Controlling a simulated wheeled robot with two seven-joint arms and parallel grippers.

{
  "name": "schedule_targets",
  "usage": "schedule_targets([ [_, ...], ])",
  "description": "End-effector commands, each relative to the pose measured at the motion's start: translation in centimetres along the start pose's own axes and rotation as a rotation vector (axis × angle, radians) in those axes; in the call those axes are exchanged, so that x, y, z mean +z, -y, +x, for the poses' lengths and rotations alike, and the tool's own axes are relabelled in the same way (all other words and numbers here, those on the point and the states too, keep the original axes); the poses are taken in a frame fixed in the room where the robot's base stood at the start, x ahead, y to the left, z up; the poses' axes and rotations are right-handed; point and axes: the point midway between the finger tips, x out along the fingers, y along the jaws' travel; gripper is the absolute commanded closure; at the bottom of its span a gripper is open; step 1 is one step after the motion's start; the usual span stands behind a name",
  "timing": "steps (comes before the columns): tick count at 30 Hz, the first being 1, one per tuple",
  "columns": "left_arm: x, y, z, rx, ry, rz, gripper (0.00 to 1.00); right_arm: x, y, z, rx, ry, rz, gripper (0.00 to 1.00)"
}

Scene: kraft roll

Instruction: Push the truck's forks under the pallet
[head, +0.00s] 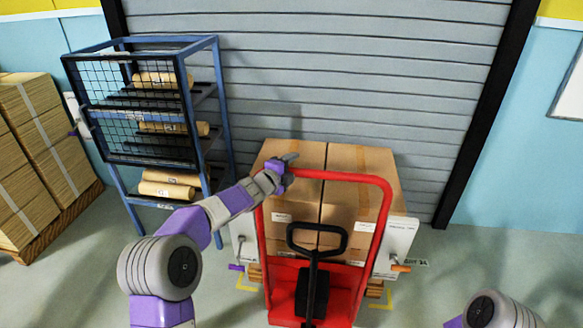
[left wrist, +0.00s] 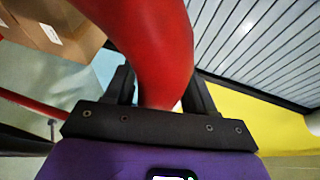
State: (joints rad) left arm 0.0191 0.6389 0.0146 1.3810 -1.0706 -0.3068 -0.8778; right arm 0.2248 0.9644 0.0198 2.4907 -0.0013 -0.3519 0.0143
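The red pallet truck (head: 340,304) stands upright in front of the pallet, with a tall red tube frame and a black loop handle (head: 316,240). Its forks are hidden. The wooden pallet (head: 375,289) shows only at its ends, low on both sides of the truck, with large brown cartons (head: 345,160) above it. My left gripper (head: 280,170) is at the frame's top left corner. In the left wrist view, the red tube (left wrist: 160,60) lies between its two fingers (left wrist: 163,95), filling the gap. My right gripper is out of view; only part of that arm shows at the lower right.
Yellow corner marks (head: 384,300) lie on the floor. A blue rack (head: 215,120) with paper rolls stands left, beside stacked cardboard (head: 40,150). A grey shutter (head: 340,70) closes the back. Floor at right is clear.

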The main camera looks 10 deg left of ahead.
Motion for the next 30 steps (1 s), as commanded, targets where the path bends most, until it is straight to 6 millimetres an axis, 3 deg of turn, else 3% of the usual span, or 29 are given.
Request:
schedule_targets([
  [8,0.0,-0.1,-1.0,0.003,0.001,0.0,0.45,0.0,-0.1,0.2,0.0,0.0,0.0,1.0],
  [21,0.0,0.1,-7.0,0.0,0.0,0.001,0.45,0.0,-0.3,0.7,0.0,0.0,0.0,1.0],
  [30,0.0,0.0,-7.6,0.0,0.0,0.0,0.45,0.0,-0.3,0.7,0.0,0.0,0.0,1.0],
])
